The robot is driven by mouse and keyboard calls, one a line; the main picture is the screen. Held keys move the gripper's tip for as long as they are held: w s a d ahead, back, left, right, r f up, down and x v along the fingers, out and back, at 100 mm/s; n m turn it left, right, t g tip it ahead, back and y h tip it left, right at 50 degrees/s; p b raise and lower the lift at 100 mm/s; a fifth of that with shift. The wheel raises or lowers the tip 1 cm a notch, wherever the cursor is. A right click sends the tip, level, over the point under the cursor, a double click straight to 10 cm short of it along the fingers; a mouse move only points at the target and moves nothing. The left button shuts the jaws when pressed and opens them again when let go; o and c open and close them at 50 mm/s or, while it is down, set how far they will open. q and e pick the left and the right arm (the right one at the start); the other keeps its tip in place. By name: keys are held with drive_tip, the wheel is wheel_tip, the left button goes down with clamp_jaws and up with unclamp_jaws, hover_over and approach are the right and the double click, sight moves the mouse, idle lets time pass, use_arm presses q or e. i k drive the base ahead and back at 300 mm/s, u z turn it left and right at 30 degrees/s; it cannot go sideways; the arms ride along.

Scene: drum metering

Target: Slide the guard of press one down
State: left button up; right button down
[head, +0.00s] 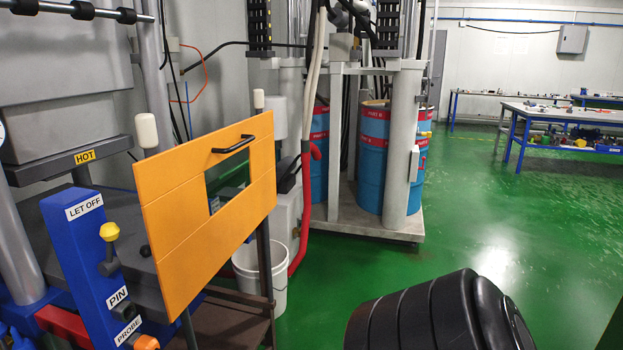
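The orange guard panel (178,225) stands tilted in the picture in front of the press (60,110) at the left. It has a cut-out window and a black bar handle (242,144) near its top edge. Two posts with white caps, one left (146,130) and one right (259,99), rise behind the panel. The handle is free, with nothing touching it. Neither of my grippers is in view.
A blue panel (88,245) labelled LET OFF, PIN and PROBE, with a yellow knob (109,232), stands left of the guard. A HOT label (85,157) is on the press. A white bucket (262,272) and blue drums (373,160) stand behind. Green floor (480,240) is open at right.

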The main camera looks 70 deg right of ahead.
sight(188, 247)
drive_tip(key=z, duration=1.75)
drive_tip(key=k, duration=0.5)
drive_tip(key=z, duration=1.25)
drive_tip(key=i, duration=0.9)
drive_tip(key=u, duration=2.4)
